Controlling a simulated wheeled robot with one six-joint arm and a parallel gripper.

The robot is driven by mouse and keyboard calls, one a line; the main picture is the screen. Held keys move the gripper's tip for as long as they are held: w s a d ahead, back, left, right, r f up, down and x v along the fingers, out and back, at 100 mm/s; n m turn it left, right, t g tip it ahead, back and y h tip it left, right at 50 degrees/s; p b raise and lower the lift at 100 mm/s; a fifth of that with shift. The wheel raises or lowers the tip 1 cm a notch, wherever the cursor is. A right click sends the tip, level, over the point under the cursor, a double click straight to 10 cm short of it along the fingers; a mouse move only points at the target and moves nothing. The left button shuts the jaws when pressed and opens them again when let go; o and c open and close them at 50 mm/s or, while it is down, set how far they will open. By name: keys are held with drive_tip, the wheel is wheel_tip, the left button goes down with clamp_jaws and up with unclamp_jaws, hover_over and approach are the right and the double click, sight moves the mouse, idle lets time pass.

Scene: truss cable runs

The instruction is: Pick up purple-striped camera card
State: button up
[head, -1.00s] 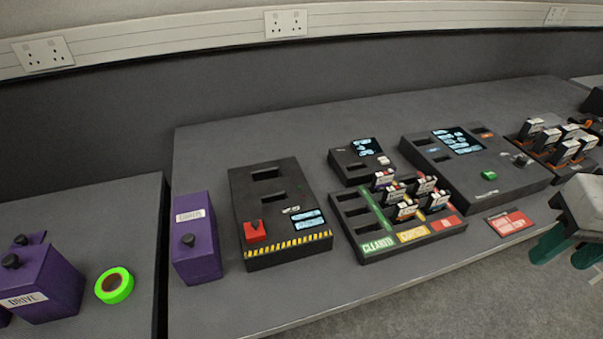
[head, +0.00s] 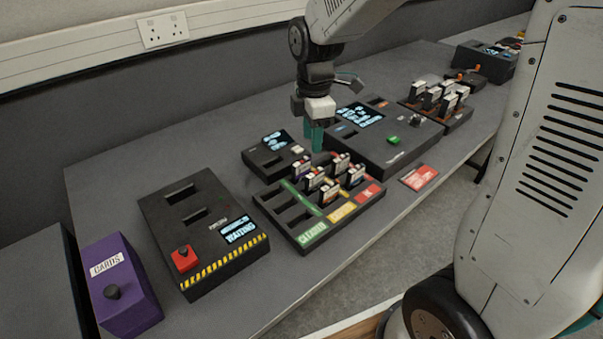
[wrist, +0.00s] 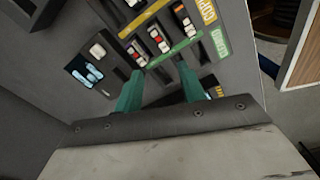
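Several small camera cards stand upright in the slots of a black card tray (head: 313,239) with green, yellow and red labelled lanes. A card at the tray's back left (head: 303,170) seems to carry a purple stripe, but it is too small to be sure. My gripper (head: 316,138), with teal fingers, points down above and behind the cards, apart from them. In the wrist view my gripper (wrist: 160,90) is open and nothing shows between its fingers.
A small black box with a screen (head: 275,152) stands behind the tray. A larger console (head: 385,145) is to its right, with a red card (head: 419,178) in front. A hazard-striped box (head: 200,240) and purple box (head: 118,285) stand left.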

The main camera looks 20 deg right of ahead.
sight(301, 162)
drive_tip(key=w+f+n, duration=0.1)
drive_tip(key=f, duration=0.1)
drive_tip(key=w+f+n, duration=0.2)
drive_tip(key=w+a+f+n, duration=0.1)
drive_tip(key=w+f, duration=0.1)
drive_tip(key=shift+f, duration=0.1)
drive_tip(key=f, duration=0.7)
drive_tip(key=shift+w+d+f, duration=0.2)
drive_tip(key=shift+d+f, duration=0.05)
drive_tip(key=shift+f, duration=0.05)
clamp_jaws()
